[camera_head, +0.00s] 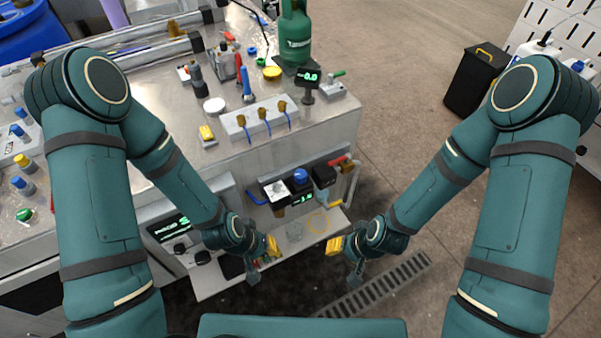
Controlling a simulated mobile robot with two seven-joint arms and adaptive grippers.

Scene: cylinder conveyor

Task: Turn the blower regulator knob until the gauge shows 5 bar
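A blue knob (300,175) sits on top of a dark regulator unit in the recess at the front of the bench. A small gauge display (301,198) with green digits is just below it; the digits are too small to read surely. My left gripper (273,246), with yellow fingertips, hangs below and left of the knob, apart from it. My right gripper (335,245), also yellow-tipped, is below and right of the knob, apart from it. Neither view of the fingers shows whether they are open or shut. Neither gripper visibly holds anything.
A second green-digit display (309,76) stands on the bench top by a green gas cylinder (293,38). A red-handled valve (338,161) and pipe are right of the regulator. A low shelf (328,224) lies under it. A black bin (480,82) stands farther right.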

